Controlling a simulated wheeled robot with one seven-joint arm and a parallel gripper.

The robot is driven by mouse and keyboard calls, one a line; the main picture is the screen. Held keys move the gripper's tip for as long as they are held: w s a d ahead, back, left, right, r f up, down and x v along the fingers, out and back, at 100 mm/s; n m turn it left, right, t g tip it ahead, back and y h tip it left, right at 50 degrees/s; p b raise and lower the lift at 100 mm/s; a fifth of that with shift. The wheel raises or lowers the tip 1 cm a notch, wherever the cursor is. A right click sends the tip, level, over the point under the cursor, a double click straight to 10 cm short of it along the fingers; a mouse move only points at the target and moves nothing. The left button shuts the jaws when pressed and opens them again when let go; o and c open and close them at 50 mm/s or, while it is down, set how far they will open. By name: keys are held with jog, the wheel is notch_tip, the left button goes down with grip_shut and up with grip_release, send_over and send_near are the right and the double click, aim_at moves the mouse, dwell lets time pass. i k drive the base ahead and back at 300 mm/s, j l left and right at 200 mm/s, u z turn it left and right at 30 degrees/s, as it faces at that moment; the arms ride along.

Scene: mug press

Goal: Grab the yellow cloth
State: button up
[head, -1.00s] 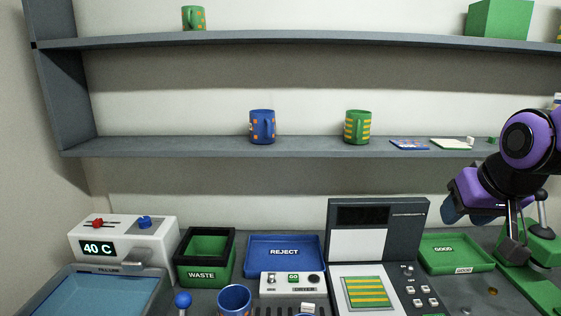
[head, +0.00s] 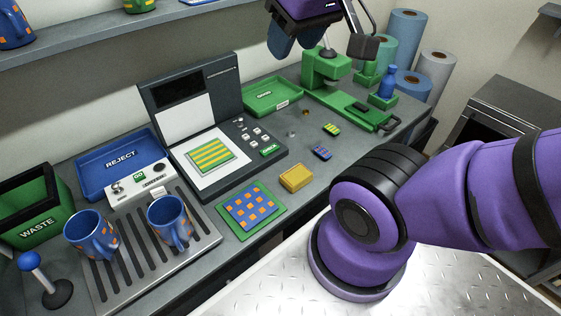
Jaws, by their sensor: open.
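The yellow cloth (head: 297,178) looks like a small folded yellow pad. It lies on the grey bench near its front edge, just right of a blue and orange checked sheet on a green square. My gripper (head: 322,44) is at the top of the head view, over the back of the bench near the green press. It is open, with its fingers apart and no object seen between them. It is well away from the cloth, farther back. Nothing covers the cloth.
Two blue mugs (head: 91,235) stand on a slatted tray at the left. A checked sheet (head: 251,208) lies beside the cloth. Small patterned pieces (head: 321,153) lie behind it. A green press (head: 327,70) stands at the back right. My purple arm fills the right foreground.

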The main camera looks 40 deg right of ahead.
aim_at(293, 180)
jog(key=l+z, duration=0.35)
jog(key=k+l+z, duration=0.1)
jog(key=l+z, duration=0.4)
jog(key=z, duration=0.2)
